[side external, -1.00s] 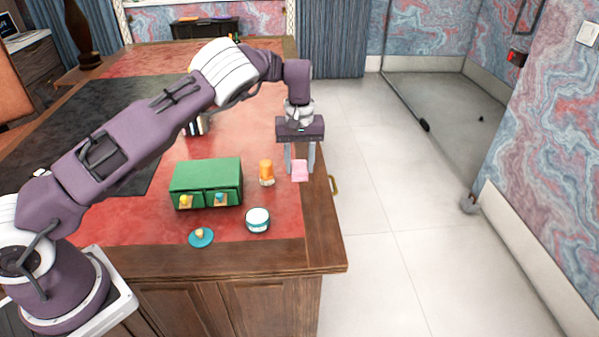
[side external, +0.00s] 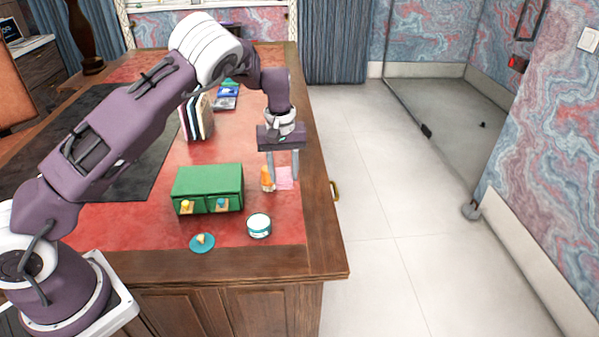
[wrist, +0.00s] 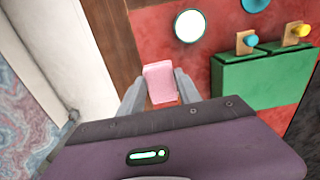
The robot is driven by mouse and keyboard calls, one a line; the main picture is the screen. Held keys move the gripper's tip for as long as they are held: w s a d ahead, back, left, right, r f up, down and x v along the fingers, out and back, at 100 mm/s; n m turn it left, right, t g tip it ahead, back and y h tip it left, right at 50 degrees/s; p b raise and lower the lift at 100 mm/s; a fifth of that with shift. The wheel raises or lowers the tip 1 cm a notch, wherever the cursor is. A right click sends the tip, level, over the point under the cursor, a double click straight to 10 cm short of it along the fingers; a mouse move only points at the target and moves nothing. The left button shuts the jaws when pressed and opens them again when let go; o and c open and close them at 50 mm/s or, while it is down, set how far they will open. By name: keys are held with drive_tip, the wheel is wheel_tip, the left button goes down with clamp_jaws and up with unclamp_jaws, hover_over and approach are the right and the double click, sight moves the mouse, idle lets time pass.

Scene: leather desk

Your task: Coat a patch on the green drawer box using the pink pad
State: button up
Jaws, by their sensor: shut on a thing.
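My gripper (side external: 283,170) is shut on the pink pad (side external: 285,179) and points down over the right part of the red desk top. In the wrist view the pad (wrist: 160,83) sits between the two fingers (wrist: 161,88). The green drawer box (side external: 207,184) stands to the left of my gripper, with its yellow and blue knobs on the front. It also shows at the right of the wrist view (wrist: 262,82). A round white-topped jar with a teal band (side external: 259,227) stands in front of the box's right side. The jar's white top also shows in the wrist view (wrist: 190,27).
An orange bottle (side external: 267,180) stands between the box and the pad, close to the pad in the picture. A teal lid-like disc (side external: 202,243) lies at the front. Upright books (side external: 196,118) stand behind the box. The desk's wooden edge (side external: 318,215) runs along the right.

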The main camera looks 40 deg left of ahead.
drive_tip(key=s, duration=0.9)
drive_tip(key=shift+m, duration=0.3)
drive_tip(key=shift+s+a+f, duration=0.1)
drive_tip(key=shift+s+f, duration=0.05)
drive_tip(key=shift+f, duration=1.4)
drive_tip(key=shift+s+a+f, duration=0.1)
drive_tip(key=shift+s+f, duration=0.05)
drive_tip(key=shift+f, duration=1.35)
drive_tip(key=shift+f, duration=0.5)
wheel_tip(320, 180, up, 7)
drive_tip(key=shift+r, duration=0.1)
